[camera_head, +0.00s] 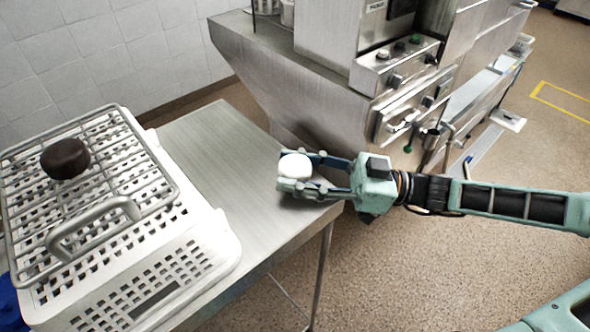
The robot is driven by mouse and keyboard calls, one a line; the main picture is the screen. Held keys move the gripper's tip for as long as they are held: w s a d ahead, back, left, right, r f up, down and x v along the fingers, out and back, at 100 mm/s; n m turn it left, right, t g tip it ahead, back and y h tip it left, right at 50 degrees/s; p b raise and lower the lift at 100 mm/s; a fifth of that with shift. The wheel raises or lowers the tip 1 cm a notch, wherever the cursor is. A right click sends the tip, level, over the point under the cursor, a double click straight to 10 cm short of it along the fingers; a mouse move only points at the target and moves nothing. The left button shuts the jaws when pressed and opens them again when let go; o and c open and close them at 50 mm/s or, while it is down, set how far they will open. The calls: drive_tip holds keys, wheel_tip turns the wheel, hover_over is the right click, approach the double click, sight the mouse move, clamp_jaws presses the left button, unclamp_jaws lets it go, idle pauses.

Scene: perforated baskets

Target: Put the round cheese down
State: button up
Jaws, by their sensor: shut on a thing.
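The round cheese (295,166) is a small white disc between the fingers of my gripper (296,171). My gripper is shut on it and reaches in from the right, over the right end of the metal table (215,150). I cannot tell whether the cheese touches the tabletop or is held just above it. Part of the cheese's edge is hidden by the fingers.
A white perforated basket (150,285) stands at the table's left, with a wire rack (100,200) on top. A dark round item (65,158) lies on the rack. Bare tabletop lies between basket and gripper. A steel machine (290,75) stands behind.

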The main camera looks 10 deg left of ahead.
drive_tip(key=shift+f, duration=0.75)
drive_tip(key=o, duration=1.3)
drive_tip(key=shift+s, duration=0.1)
drive_tip(key=shift+r, duration=0.1)
drive_tip(key=w+d, duration=0.1)
drive_tip(key=d, duration=1.1)
drive_tip(key=shift+f, duration=0.2)
drive_tip(key=shift+w+a, duration=0.1)
